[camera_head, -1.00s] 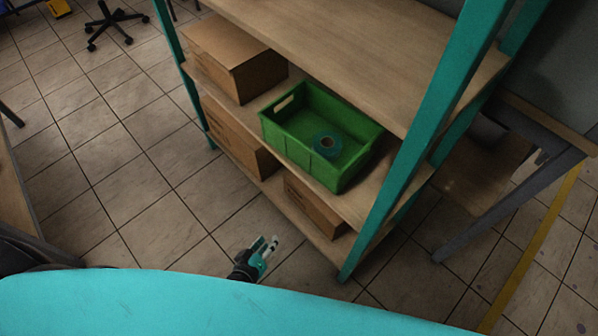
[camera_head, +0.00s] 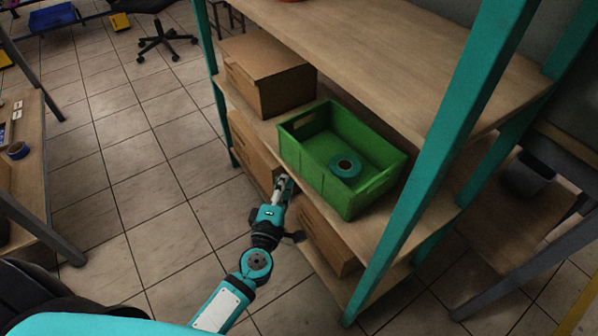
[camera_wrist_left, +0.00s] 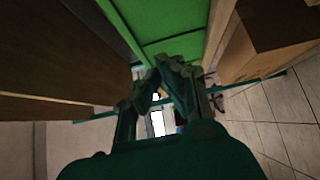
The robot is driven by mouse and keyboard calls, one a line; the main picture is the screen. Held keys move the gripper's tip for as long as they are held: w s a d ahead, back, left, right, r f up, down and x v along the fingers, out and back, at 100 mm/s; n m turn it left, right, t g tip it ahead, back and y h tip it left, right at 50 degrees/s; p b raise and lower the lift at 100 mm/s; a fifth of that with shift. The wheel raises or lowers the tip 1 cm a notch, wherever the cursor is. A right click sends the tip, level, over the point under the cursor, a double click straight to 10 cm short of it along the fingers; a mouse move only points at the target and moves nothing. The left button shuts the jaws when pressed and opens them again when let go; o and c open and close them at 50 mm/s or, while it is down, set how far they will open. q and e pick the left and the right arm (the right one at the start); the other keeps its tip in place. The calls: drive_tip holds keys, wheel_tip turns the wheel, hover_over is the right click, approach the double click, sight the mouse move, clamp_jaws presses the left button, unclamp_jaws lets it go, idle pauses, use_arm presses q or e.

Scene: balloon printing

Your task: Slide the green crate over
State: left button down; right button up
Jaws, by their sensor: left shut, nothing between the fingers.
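The green crate (camera_head: 322,182) stands upright on the middle shelf (camera_head: 425,203) of the rack, close to the shelf's front edge. A teal roll of tape (camera_head: 345,166) lies inside it. My left gripper (camera_head: 284,181) is shut and empty, at the shelf's front edge by the crate's near left side. In the left wrist view the green crate (camera_wrist_left: 165,22) fills the upper middle, just beyond the fingertips of my left gripper (camera_wrist_left: 160,72). I cannot tell whether they touch it. My right gripper is not in view.
A cardboard box (camera_head: 272,78) stands on the same shelf, left of the crate. Cardboard boxes (camera_head: 327,240) also sit on the lower shelf. A teal post (camera_head: 440,130) rises right of the crate. A table (camera_head: 30,165) is at the left, with clear tiled floor between.

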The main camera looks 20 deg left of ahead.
sight(303, 160)
use_arm(q)
drive_tip(key=shift+w+d, duration=0.4)
drive_tip(key=shift+w, duration=0.4)
drive_tip(key=shift+w+d, duration=0.4)
drive_tip(key=shift+w, duration=0.4)
drive_tip(key=shift+w+d, duration=0.4)
drive_tip(key=shift+w, duration=0.4)
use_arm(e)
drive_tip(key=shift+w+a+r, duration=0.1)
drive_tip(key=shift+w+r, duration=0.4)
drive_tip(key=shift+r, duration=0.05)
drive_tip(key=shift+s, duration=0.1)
